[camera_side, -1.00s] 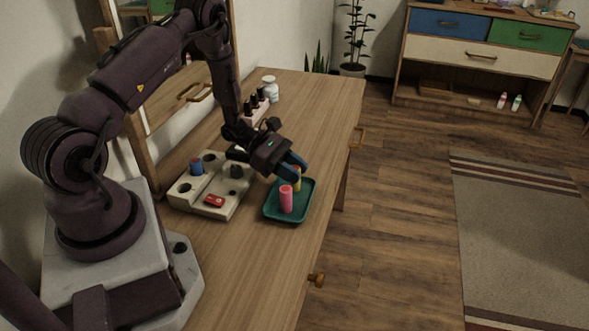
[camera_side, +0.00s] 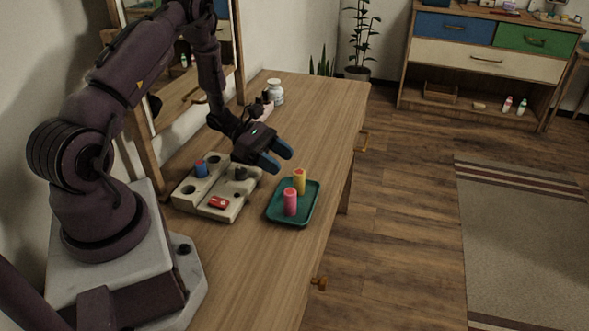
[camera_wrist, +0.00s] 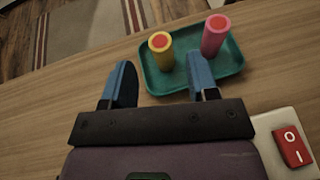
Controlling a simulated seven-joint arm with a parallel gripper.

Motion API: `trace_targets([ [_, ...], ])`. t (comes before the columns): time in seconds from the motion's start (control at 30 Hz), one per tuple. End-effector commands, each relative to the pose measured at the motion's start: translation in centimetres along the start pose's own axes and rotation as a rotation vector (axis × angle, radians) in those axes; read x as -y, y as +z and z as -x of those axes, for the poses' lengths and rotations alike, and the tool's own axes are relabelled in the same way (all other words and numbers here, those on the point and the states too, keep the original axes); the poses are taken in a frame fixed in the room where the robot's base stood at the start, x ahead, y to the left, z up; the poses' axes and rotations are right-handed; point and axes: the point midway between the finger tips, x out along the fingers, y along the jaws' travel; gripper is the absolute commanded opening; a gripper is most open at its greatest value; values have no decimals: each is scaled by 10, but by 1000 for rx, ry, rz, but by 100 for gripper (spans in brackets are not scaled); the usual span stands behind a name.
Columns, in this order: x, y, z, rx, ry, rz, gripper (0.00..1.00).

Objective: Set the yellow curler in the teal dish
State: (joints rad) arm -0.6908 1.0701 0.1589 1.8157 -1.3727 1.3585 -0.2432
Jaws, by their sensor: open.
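The yellow curler (camera_side: 299,182) stands upright in the teal dish (camera_side: 306,214), towards its far end. A pink curler (camera_side: 290,202) stands upright in the same dish, nearer the side camera. My gripper (camera_side: 278,156) is open and empty, above and to the left of the dish, apart from both curlers. In the wrist view, the yellow curler (camera_wrist: 161,52) and pink curler (camera_wrist: 215,36) both stand in the dish (camera_wrist: 233,71), beyond the blue fingers of my gripper (camera_wrist: 162,82).
A cream holder (camera_side: 229,208) with a blue curler (camera_side: 201,168) and a red switch (camera_side: 219,202) sits left of the dish. A white jar (camera_side: 276,93) stands at the table's far end. The table's right edge is close to the dish.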

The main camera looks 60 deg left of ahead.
Motion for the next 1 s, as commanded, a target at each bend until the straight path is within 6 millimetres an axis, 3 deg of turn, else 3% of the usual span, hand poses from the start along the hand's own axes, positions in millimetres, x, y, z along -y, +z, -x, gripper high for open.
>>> trace_targets([
  [0.2, -1, 0, 43, 0, 3, 0, 54],
  [0.47, 0, 9, 59, -11, -20, -28, 54],
  [0.57, 4, 36, 55, -46, -80, -113, 54],
  [0.67, 16, 80, 47, -115, -187, -276, 54],
  [0.8, 48, 141, 37, -231, -357, -556, 54],
  [1.0, 104, 204, 36, -399, -564, -991, 54],
])
